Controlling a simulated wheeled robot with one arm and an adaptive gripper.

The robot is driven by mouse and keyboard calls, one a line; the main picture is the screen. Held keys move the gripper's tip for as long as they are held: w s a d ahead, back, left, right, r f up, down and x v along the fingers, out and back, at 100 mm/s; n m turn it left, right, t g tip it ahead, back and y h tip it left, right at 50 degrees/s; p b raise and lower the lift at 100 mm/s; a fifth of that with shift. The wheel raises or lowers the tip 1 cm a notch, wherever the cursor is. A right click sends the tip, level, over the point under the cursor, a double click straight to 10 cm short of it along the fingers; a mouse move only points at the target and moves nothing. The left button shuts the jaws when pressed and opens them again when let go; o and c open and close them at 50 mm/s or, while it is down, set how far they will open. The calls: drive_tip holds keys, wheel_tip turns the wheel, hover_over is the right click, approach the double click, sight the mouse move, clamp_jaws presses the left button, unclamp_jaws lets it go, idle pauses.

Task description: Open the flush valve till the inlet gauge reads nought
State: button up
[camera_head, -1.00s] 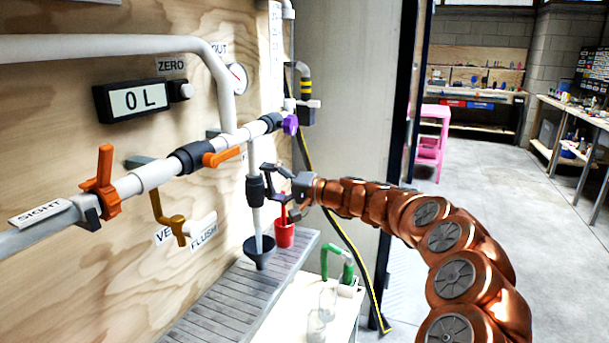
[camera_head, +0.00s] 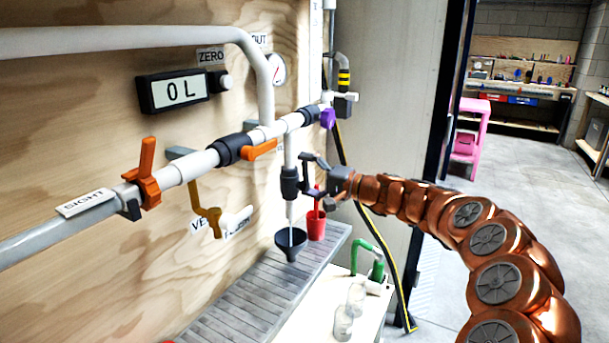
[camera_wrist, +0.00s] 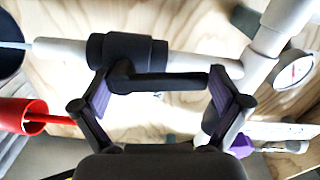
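In the head view a white drain pipe (camera_head: 290,212) with a black valve body (camera_head: 290,184) drops from the main line to a black funnel (camera_head: 290,242). My gripper (camera_head: 318,176) is at this valve, just right of the pipe. In the wrist view the valve body (camera_wrist: 126,52) has a black lever (camera_wrist: 165,83). My gripper (camera_wrist: 162,80) is open, its purple-padded fingers apart at either end of the lever; contact is unclear. The FLUSH label (camera_head: 238,222) is partly hidden. The gauge (camera_head: 278,69) under the OUT label also shows in the wrist view (camera_wrist: 294,69). No inlet gauge is recognisable.
An orange handle (camera_head: 146,172), another orange lever (camera_head: 260,150), a brass lever (camera_head: 208,214) and a purple handle (camera_head: 327,118) are along the piping. A red cup (camera_head: 316,226) stands close beside the funnel. Glass jars (camera_head: 344,322) stand below. Open floor lies right.

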drive_tip(key=shift+d, duration=0.1)
drive_tip(key=v, duration=1.2)
drive_tip(key=s+a+f+n+g+h, duration=0.25)
drive_tip(key=s+a+g, duration=0.2)
drive_tip(key=s, duration=0.65)
drive_tip(key=s+a+f+n+g+h, duration=0.1)
drive_tip(key=s+a+n+g+h, duration=0.3)
drive_tip(key=s, duration=0.8)
drive_tip(key=s+d+f+m+g+h, duration=0.1)
drive_tip(key=s+d+f+h, duration=0.2)
drive_tip(key=s+d+f, duration=0.35)
drive_tip(key=s+d+f+m+h, duration=0.1)
drive_tip(key=s+d+f+h, duration=0.2)
drive_tip(key=s+d, duration=0.55)
drive_tip(key=s+d+f+m+g+h, duration=0.1)
drive_tip(key=s+d+f+h, duration=0.35)
drive_tip(key=s, duration=0.45)
wheel_tip(320, 180, up, 21)
drive_tip(key=s+d+t+p, duration=0.1)
drive_tip(key=s+p, duration=0.1)
drive_tip(key=p, duration=1.9)
drive_tip(key=shift+d+r+y, duration=0.2)
drive_tip(key=shift+r+y, duration=0.05)
drive_tip(key=shift+y, duration=0.05)
